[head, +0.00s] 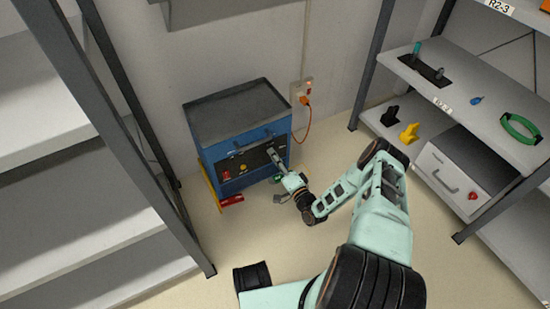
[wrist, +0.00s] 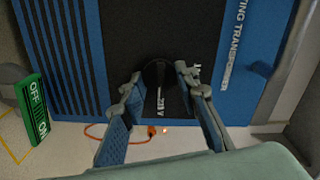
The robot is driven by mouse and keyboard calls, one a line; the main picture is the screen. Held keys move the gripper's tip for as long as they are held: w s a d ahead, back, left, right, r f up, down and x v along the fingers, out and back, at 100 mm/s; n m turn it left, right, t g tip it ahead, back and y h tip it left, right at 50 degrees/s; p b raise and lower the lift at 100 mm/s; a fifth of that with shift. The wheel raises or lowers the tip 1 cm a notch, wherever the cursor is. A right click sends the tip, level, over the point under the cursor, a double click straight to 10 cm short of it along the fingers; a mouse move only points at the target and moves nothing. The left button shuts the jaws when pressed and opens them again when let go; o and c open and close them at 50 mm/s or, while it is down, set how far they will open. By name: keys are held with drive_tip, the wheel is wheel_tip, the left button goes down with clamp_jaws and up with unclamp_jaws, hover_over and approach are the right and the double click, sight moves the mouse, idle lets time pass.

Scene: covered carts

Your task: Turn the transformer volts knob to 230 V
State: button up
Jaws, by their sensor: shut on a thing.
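The blue transformer (head: 221,150) stands on the floor against the back wall, with a dark control panel on its front. In the wrist view the round black volts knob (wrist: 157,70) is on the dark panel (wrist: 128,30). My gripper (wrist: 160,79) is shut on the knob, one finger on each side of its rim. White lettering that ends in V shows just below the knob; its digits are hard to read. In the head view my gripper (head: 276,158) reaches the right part of the panel and hides the knob there.
A green OFF/ON plate (wrist: 35,111) is at the left of the wrist view. A red part (head: 226,174) and a yellow one (head: 243,167) sit on the panel's left. An orange cable (head: 308,124) runs to the wall socket. Shelves flank both sides; open floor lies in front.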

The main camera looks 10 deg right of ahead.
drive_tip(key=shift+w, duration=0.1)
drive_tip(key=o, duration=1.1)
drive_tip(key=shift+o, duration=0.2)
